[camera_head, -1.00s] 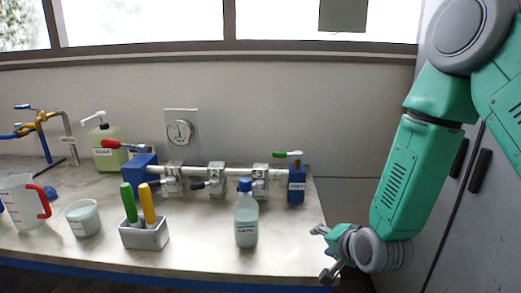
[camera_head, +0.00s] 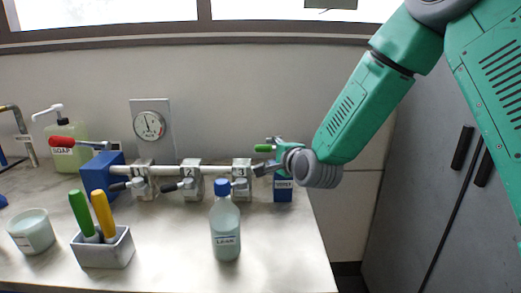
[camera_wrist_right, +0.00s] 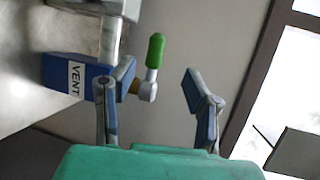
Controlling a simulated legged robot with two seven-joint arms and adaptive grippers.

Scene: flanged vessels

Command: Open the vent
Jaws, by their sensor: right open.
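The vent is a blue block (camera_head: 284,190) labelled VENT at the right end of the white pipe. It also shows at the left in the wrist view (camera_wrist_right: 75,77). Its green-tipped lever (camera_head: 264,148) points left in the head view, along the pipe. In the wrist view the green lever (camera_wrist_right: 155,50) stands between the two fingers, with gaps on both sides. My right gripper (camera_head: 265,157) is open around the lever, and its arm comes in from the right. It partly hides the valve stem in the head view. My left gripper is not in view.
A bottle (camera_head: 225,225) stands in front. A caddy (camera_head: 103,248) holds two tools. A gauge (camera_head: 149,125) hangs behind.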

